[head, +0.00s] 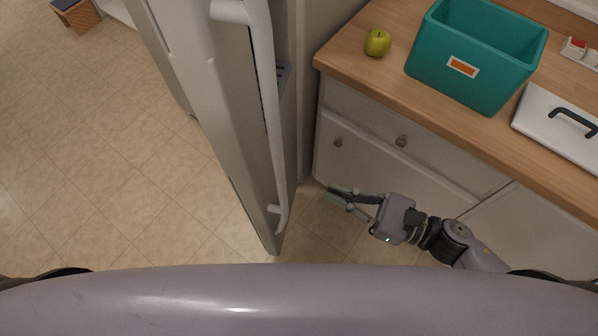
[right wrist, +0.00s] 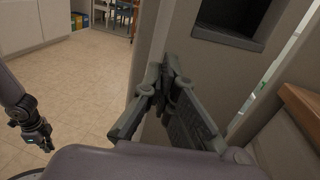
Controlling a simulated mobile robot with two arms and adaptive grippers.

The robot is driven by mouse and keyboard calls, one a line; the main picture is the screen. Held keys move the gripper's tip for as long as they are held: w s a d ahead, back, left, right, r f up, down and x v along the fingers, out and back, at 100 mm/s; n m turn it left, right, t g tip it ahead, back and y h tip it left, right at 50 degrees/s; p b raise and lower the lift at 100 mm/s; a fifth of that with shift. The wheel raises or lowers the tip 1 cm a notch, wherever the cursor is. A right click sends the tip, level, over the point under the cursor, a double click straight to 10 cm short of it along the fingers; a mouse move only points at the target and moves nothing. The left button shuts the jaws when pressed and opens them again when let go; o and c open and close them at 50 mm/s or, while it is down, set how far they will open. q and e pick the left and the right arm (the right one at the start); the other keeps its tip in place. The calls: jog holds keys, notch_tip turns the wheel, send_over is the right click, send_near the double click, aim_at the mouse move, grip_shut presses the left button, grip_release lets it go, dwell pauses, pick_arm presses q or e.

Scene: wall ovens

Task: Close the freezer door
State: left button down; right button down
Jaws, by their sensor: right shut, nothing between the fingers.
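The freezer door (head: 207,85) stands wide open in the head view, seen nearly edge-on, and juts out toward me. Its long pale handle (head: 268,110) runs along the side facing the counter. My right gripper (head: 331,190) is to the right of the door, low beside the cabinets, with its fingers pointing left toward the door. In the right wrist view the right gripper (right wrist: 166,72) is shut and empty, in front of the grey door panel (right wrist: 215,75); contact cannot be told. My left gripper (right wrist: 40,136) shows small at the left there, its jaws unclear.
A wooden counter (head: 350,60) over pale cabinets (head: 370,145) stands at the right. It holds a green apple (head: 377,43), a teal bin (head: 465,85) and a white lidded thing with a black handle (head: 560,125).

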jog(key=p+x, duration=0.3)
jog(key=x, duration=0.5)
jog(key=shift+a, duration=0.2)
jog(key=shift+w, duration=0.1)
